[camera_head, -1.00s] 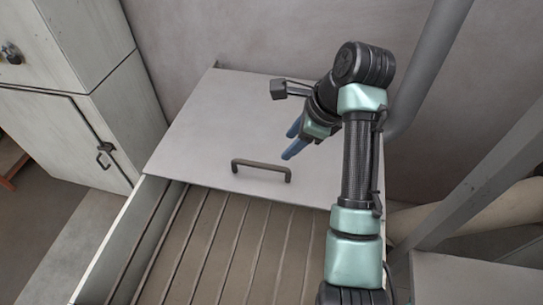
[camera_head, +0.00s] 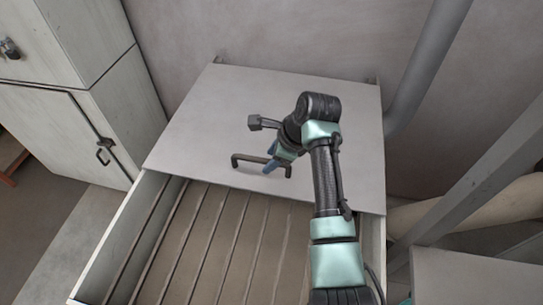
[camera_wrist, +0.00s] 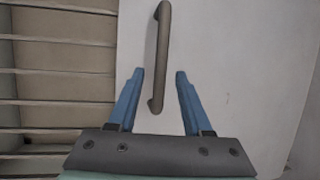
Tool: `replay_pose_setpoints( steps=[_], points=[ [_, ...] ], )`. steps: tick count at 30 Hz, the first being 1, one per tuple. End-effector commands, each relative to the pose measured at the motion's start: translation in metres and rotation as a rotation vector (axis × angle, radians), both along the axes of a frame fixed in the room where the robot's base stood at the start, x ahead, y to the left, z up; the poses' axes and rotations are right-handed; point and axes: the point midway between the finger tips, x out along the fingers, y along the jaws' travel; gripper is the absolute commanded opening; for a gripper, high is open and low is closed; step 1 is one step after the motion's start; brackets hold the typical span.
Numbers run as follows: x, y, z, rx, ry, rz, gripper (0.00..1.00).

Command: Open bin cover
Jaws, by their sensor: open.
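The bin cover (camera_head: 205,130) is a flat light grey panel over the back part of the bin, and it lies closed. Its dark bar handle (camera_head: 243,158) sits near the front edge of the cover. My gripper (camera_head: 269,166) is open, with blue fingers at the right end of the handle. In the wrist view my gripper (camera_wrist: 161,74) has its fingers on either side of the lower end of the handle (camera_wrist: 163,40), with gaps showing on both sides. The rest of the handle extends past the fingertips. Contact and exact height cannot be told.
The open front of the bin (camera_head: 215,240) shows a slatted floor in front of the cover. A pale cabinet (camera_head: 60,130) stands at the left. A grey pipe (camera_head: 425,70) and a slanted beam (camera_head: 485,175) are at the right. A wall stands behind the cover.

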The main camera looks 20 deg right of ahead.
Motion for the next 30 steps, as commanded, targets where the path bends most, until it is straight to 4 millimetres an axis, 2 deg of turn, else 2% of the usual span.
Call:
replay_pose_setpoints(
  steps=[2,3,11,30],
  points=[
    [0.0,0.0,0.0003,0.0,0.0,0.0,0.5],
    [0.0,0.0,0.0003,0.0,0.0,0.0,0.46],
    [-0.0002,-0.0001,0.0005,0.0,0.0,0.0,0.0],
    [-0.0004,-0.0002,0.0004,0.0,0.0,-0.001,0.0]
  ],
)
